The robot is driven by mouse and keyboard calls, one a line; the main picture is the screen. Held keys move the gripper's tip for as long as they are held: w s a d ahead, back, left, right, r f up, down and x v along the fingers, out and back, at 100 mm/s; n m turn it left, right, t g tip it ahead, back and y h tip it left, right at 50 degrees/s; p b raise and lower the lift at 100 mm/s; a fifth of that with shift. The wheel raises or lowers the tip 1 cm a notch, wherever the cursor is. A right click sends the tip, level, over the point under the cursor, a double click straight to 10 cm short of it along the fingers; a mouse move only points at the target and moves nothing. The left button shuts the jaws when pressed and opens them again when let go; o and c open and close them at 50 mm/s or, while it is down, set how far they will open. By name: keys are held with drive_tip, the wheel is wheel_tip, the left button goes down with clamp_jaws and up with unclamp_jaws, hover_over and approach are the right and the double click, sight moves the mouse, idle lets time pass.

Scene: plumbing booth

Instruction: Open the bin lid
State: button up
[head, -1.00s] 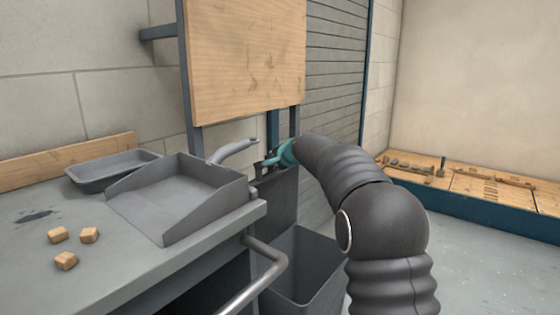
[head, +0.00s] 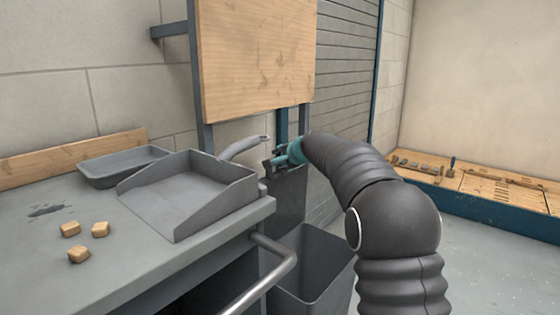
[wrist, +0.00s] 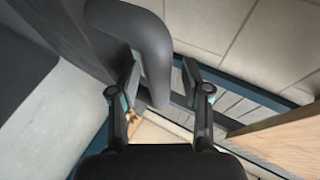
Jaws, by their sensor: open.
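The grey bin (head: 322,258) stands on the floor beside the workbench, its mouth uncovered. Its dark grey lid (head: 287,203) stands upright at the back of the bin. My gripper (head: 277,162) is at the top edge of the lid, close to the grey dustpan handle (head: 243,147). In the wrist view, my gripper (wrist: 160,78) has its fingers apart. A rounded grey piece (wrist: 150,40) passes by the left finger and reaches between the fingers. I cannot tell whether it touches them, or whether it belongs to the lid or the dustpan.
The workbench (head: 60,245) carries a dustpan (head: 190,190), a shallow tray (head: 125,166) and several wooden blocks (head: 79,254). Its rail (head: 270,290) juts out near the bin. A wooden board (head: 258,60) hangs above the lid. Open floor (head: 480,270) lies to the right.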

drive_tip(key=v, duration=1.1)
drive_tip(key=shift+s+r, duration=0.15)
drive_tip(key=shift+s, duration=0.05)
drive_tip(key=shift+d, duration=0.1)
drive_tip(key=s+f+n+g+h, duration=0.1)
drive_tip(key=s+f+n+g, duration=0.4)
drive_tip(key=s+f, duration=0.6)
drive_tip(key=s+d+f+n+h, duration=0.1)
drive_tip(key=s+d+n, duration=0.1)
drive_tip(key=s, duration=1)
drive_tip(key=s+d+f+n+h, duration=0.1)
drive_tip(key=s+d+f+n, duration=0.1)
drive_tip(key=s, duration=1)
drive_tip(key=s+d+f+n+g+h, duration=0.1)
drive_tip(key=s+d, duration=0.3)
drive_tip(key=s, duration=0.8)
drive_tip(key=shift+d+f+n+h, duration=0.4)
drive_tip(key=shift+f+h, duration=0.2)
drive_tip(key=shift+f, duration=0.05)
